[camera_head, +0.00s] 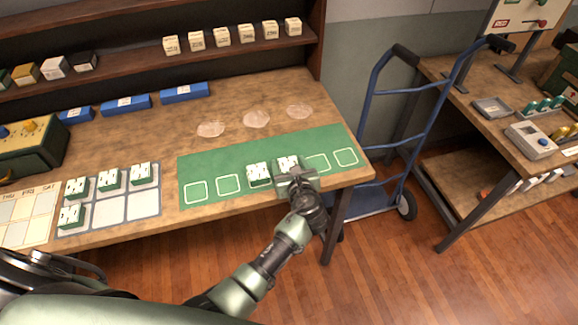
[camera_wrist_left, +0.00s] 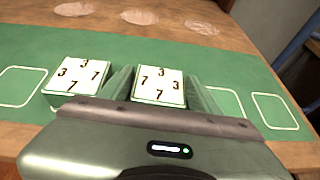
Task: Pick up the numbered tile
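A white-topped, green-sided numbered tile (camera_wrist_left: 160,84) with 3s and 7s sits between the fingers of my left gripper (camera_head: 294,176). In the left wrist view a finger lies close against each side of it, and its front edge is hidden by my gripper. The tile also shows in the head view (camera_head: 287,162), over the green mat (camera_head: 220,170). A second tile (camera_head: 258,174) stands on the mat just left of it, also in the wrist view (camera_wrist_left: 78,75). More tiles (camera_head: 110,180) stand on a grey tray (camera_head: 146,206) at the left. My right gripper is not in view.
Outlined empty squares (camera_head: 228,184) lie on both sides of the two mat tiles. Pinkish round marks (camera_head: 256,119) lie behind the mat. Blue blocks (camera_head: 185,92) stand at the back. A blue hand truck (camera_head: 400,130) stands beyond the table's right end.

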